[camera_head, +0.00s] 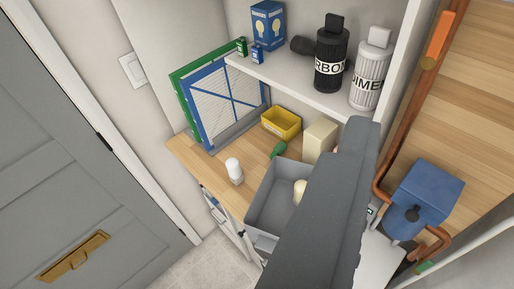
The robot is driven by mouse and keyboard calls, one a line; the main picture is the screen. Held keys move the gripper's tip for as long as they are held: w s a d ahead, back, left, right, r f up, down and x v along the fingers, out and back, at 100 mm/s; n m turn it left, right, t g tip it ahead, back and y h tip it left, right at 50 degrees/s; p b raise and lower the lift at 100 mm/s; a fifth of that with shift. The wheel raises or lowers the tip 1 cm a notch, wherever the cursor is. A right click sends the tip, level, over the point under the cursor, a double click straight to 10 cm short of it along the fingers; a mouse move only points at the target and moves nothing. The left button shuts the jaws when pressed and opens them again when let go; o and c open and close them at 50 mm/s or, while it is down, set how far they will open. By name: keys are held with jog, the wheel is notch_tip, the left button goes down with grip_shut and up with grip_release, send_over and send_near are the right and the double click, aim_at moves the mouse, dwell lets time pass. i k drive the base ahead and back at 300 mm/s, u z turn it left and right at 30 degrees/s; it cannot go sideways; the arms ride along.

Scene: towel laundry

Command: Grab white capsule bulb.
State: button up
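A white capsule-shaped bulb (234,169) stands upright on the wooden counter, left of the grey bin. It stands clear of other things, near the counter's front edge. A large grey part of my arm or gripper (358,135) crosses the picture from the bottom to the right of the bin. It covers the bin's right side and is well to the right of the bulb. No separate fingers show, so I cannot tell whether it is open or shut. A pale rounded object (299,190) lies inside the bin, partly hidden by my arm.
The grey bin (262,212) stands right of the bulb. Behind are a green object (278,149), a yellow tray (282,123), a cream box (320,139) and framed filters (207,115). A shelf (290,80) holds bottles and boxes. A grey door (60,130) is at left.

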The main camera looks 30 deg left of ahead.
aim_at(232, 165)
jog(key=z, duration=0.05)
jog(key=k, duration=1.2)
jog(key=u, duration=0.7)
jog(key=i, duration=1.55)
jog(key=z, duration=0.65)
